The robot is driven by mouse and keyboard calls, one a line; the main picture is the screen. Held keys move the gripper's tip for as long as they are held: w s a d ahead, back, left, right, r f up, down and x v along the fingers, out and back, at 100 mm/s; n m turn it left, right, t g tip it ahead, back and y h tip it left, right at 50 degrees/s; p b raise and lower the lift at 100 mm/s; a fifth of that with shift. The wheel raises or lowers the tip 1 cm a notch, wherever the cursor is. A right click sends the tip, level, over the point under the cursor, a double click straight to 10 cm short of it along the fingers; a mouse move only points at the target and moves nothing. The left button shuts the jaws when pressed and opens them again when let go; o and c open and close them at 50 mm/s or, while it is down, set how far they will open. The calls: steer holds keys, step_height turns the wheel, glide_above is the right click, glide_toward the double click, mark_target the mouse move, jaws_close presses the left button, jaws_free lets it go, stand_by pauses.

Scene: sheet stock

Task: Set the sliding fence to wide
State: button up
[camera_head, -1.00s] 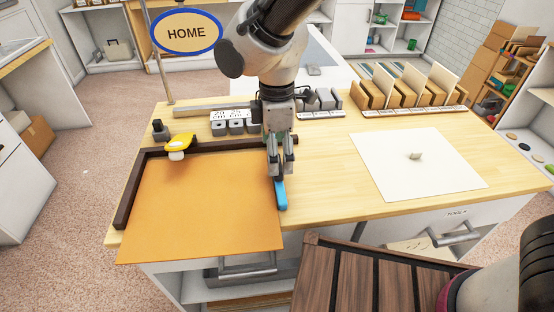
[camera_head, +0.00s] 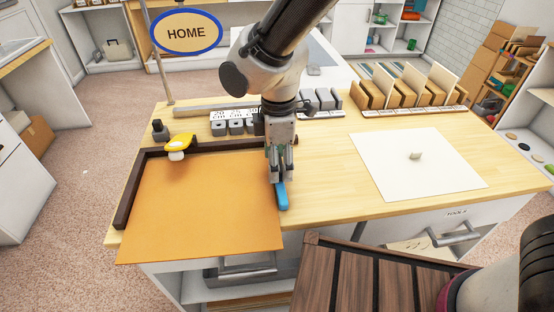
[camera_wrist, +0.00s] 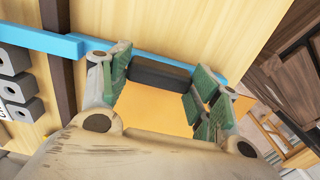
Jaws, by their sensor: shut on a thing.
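The sliding fence is a blue bar (camera_head: 282,196) at the right edge of an orange sheet (camera_head: 200,210) on the workbench. In the wrist view the blue bar (camera_wrist: 205,70) crosses the top, with a dark block (camera_wrist: 160,73) against it. My gripper (camera_head: 280,178) points down over the bar. In the wrist view its green-padded fingers (camera_wrist: 158,88) stand on both sides of the dark block and are shut on it. The block is hidden by the fingers in the head view. I see no clear wide mark.
A dark frame (camera_head: 128,192) borders the sheet at left and back. A yellow-topped piece (camera_head: 178,147) stands at its back left corner. Grey blocks (camera_head: 236,126) stand behind the frame. A white sheet (camera_head: 415,165) with a small lump lies at right.

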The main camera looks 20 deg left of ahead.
steer(key=w+d, duration=0.1)
steer(key=d, duration=0.2)
steer(key=w+d, duration=0.1)
steer(key=d, duration=0.2)
steer(key=w+d, duration=0.1)
steer(key=d, duration=0.2)
steer(key=shift+w, duration=0.4)
steer(key=o, duration=1.4)
steer(key=shift+d, duration=0.15)
steer(key=shift+o, duration=0.3)
steer(key=shift+r, duration=0.15)
step_height(320, 180, up, 12)
